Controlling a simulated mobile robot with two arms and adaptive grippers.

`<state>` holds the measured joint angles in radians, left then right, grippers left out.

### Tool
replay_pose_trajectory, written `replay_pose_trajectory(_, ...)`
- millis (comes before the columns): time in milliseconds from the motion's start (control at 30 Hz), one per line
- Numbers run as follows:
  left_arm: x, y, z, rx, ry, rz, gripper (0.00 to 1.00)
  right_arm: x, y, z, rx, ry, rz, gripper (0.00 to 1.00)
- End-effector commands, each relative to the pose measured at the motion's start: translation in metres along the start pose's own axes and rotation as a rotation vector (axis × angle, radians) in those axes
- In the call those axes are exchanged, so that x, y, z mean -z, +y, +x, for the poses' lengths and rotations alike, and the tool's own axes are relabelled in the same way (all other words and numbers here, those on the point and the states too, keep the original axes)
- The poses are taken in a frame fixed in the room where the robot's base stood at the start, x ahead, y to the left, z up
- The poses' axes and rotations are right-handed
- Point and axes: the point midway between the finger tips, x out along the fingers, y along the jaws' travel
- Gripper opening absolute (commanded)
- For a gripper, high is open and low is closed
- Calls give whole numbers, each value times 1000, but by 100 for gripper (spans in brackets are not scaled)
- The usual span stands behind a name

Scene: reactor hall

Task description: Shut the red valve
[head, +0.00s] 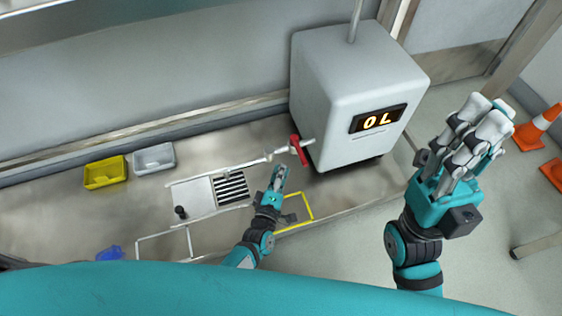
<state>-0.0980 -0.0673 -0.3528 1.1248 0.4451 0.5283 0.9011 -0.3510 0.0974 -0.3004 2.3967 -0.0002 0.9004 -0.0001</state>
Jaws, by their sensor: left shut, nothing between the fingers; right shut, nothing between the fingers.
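The red valve (299,151) is a red lever handle on a thin white pipe (268,156), beside the lower left of a grey box-shaped unit. The lever lies across the pipe's direction. My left gripper (279,174) is shut and empty, just below and left of the lever in the picture, with a small gap showing between them. My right gripper (480,122) is shut and empty, raised at the right, far from the valve. The depth between the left fingertips and the lever is hard to judge.
The grey unit (350,85) has a display reading "OL". A yellow bin (105,173) and a grey bin (154,158) stand by the wall at left. A black-striped grille (231,188) and a yellow frame (311,206) lie near my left arm. Orange cones (538,125) stand at right.

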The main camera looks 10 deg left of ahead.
Motion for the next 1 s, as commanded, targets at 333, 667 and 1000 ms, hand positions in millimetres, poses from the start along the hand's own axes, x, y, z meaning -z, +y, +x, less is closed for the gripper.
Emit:
replay_pose_trajectory(333, -20, 7, -58, -1, 2, -2, 0, 5, 0, 20, 2, 1, 0, 0)
replay_pose_trajectory(667, -25, 7, -72, -3, 4, 0, 0, 6, 0, 22, 2, 1, 0, 0)
replay_pose_trajectory(1000, -25, 6, -72, -3, 4, 0, 0, 6, -1, 22, 2, 1, 1, 0)
